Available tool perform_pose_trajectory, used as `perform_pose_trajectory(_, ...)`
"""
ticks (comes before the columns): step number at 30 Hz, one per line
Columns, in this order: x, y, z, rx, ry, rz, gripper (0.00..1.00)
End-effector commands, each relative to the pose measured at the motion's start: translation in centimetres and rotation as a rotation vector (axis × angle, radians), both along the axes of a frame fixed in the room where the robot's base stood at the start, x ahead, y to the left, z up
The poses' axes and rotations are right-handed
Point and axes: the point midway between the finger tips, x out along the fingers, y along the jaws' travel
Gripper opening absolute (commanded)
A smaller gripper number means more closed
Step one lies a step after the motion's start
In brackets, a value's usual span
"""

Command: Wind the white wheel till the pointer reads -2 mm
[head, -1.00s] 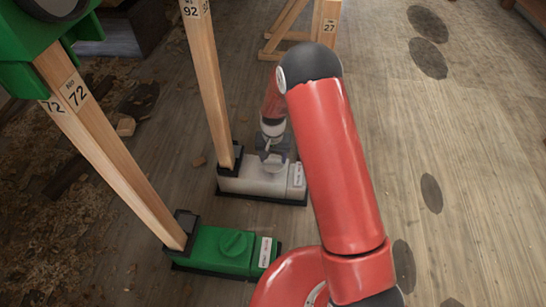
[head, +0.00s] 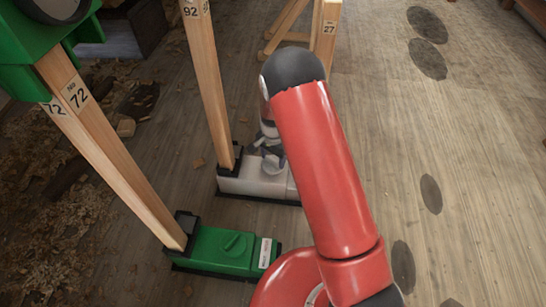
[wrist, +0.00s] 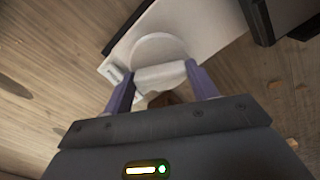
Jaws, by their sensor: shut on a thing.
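The white wheel (wrist: 160,48) shows in the wrist view on top of its white base block (wrist: 205,18). It is a round disc with a raised bar across it. My gripper (wrist: 163,82) has its two purple fingers on either side of that bar and is shut on it. In the head view the white base (head: 245,182) stands on the floor at the foot of a wooden post, and my gripper (head: 270,155) is over it, partly hidden by my red arm. The pointer and its scale cannot be made out in either view.
A green base with a green knob (head: 236,243) stands nearer, at the foot of post 72 (head: 110,155). Post 92 (head: 208,80) rises from the white base. A wooden trestle (head: 325,30) stands behind. The floor to the right is clear.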

Motion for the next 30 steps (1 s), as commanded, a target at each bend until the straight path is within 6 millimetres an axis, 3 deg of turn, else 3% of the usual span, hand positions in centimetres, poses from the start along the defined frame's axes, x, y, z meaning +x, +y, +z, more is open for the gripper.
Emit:
perform_pose_trajectory(11, -0.2, 0.1, -0.1, 0.001, 0.004, -0.003, 0.35)
perform_pose_trajectory(12, -0.2, 0.1, -0.1, 0.001, 0.004, -0.003, 0.62)
perform_pose_trajectory(16, -0.1, 0.1, -0.1, 0.0, 0.004, -0.003, 0.79)
perform_pose_trajectory(25, 0.0, 0.0, 0.1, 0.001, 0.001, -0.003, 0.8)
perform_pose_trajectory(30, 0.0, 0.1, 2.2, 0.001, -0.002, -0.002, 0.8)
